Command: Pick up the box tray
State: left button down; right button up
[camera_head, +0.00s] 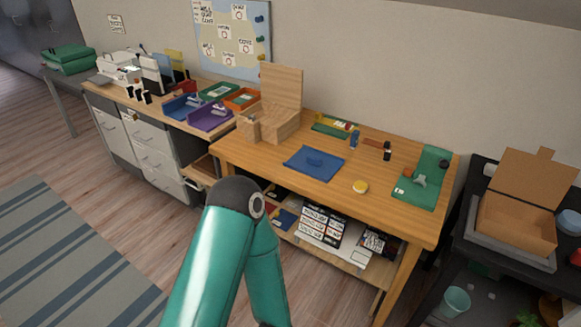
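An open cardboard box (516,222) with its lid raised sits in a shallow grey tray (481,238) on the black surface at the right. A pale wooden box (272,124) with an upright back panel stands at the back left of the wooden table. I cannot tell for certain which of these is the box tray. A teal arm of mine rises from the bottom edge in front of the table, bent at a dark joint. Neither gripper shows in the view.
Coloured trays stand on the desk at left. A black surface (470,215) stands right of the table.

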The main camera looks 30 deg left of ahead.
aim_at(318, 165)
jog(key=u, duration=1.05)
jog(key=i, duration=0.9)
jog(key=u, duration=0.15)
